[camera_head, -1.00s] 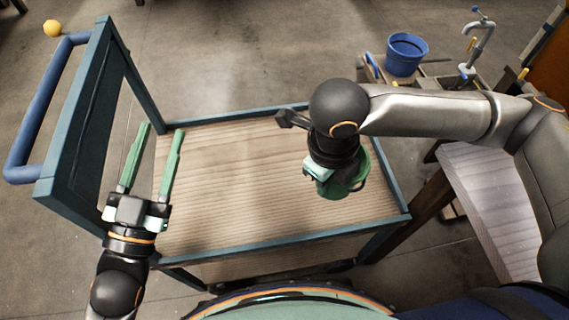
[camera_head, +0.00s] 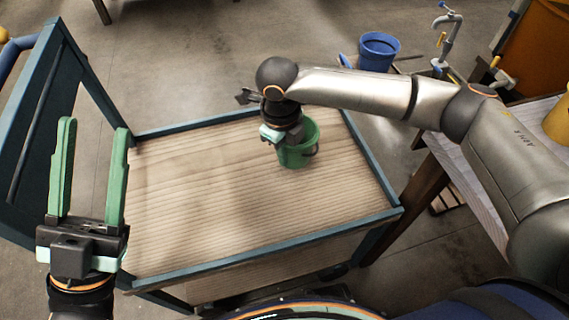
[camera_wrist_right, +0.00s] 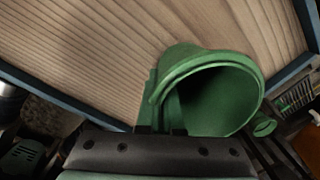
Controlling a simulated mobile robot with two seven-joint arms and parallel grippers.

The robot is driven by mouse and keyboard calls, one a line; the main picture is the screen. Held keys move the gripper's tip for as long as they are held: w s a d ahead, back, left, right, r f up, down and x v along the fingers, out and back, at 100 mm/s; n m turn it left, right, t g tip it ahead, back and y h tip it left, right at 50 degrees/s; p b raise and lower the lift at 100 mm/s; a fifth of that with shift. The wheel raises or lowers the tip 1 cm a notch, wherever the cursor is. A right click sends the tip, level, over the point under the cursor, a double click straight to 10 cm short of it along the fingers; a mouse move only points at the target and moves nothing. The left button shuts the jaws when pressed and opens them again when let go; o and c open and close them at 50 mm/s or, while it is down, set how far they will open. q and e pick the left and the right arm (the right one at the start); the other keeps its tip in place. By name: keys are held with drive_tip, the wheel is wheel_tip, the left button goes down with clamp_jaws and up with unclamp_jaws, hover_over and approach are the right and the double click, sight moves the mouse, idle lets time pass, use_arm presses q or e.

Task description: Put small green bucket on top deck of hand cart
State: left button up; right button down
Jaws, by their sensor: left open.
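The small green bucket (camera_head: 297,152) is over the right half of the hand cart's wooden top deck (camera_head: 205,185), roughly upright. I cannot tell whether its base touches the deck. My right gripper (camera_head: 284,134) is at the bucket's left side and appears shut on it, with its fingers mostly hidden. In the right wrist view the bucket (camera_wrist_right: 215,95) fills the space before the gripper, its mouth towards the lower right. My left gripper (camera_head: 90,180) is open and empty, over the deck's left end by the cart's upright end frame.
A blue rim (camera_head: 205,122) runs around the deck, and most of the deck is bare. A blue bucket (camera_head: 379,52) and a clamp (camera_head: 449,40) stand beyond the cart. A wooden table (camera_head: 470,165) is at the right, under my right arm.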

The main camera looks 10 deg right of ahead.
wheel_tip(320, 180, down, 3)
drive_tip(key=shift+w+f+b, duration=0.1)
drive_tip(key=shift+f+b, duration=0.1)
drive_tip(key=shift+b, duration=0.75)
drive_tip(key=shift+r, duration=0.1)
drive_tip(key=c, duration=1.1)
unclamp_jaws()
drive_tip(key=r+p, duration=0.1)
drive_tip(key=r, duration=0.3)
drive_tip(key=r+p, duration=0.2)
drive_tip(key=r, duration=0.2)
drive_tip(key=r+p, duration=0.2)
drive_tip(key=r, duration=0.2)
drive_tip(key=shift+s+a, duration=0.35)
drive_tip(key=shift+a, duration=0.05)
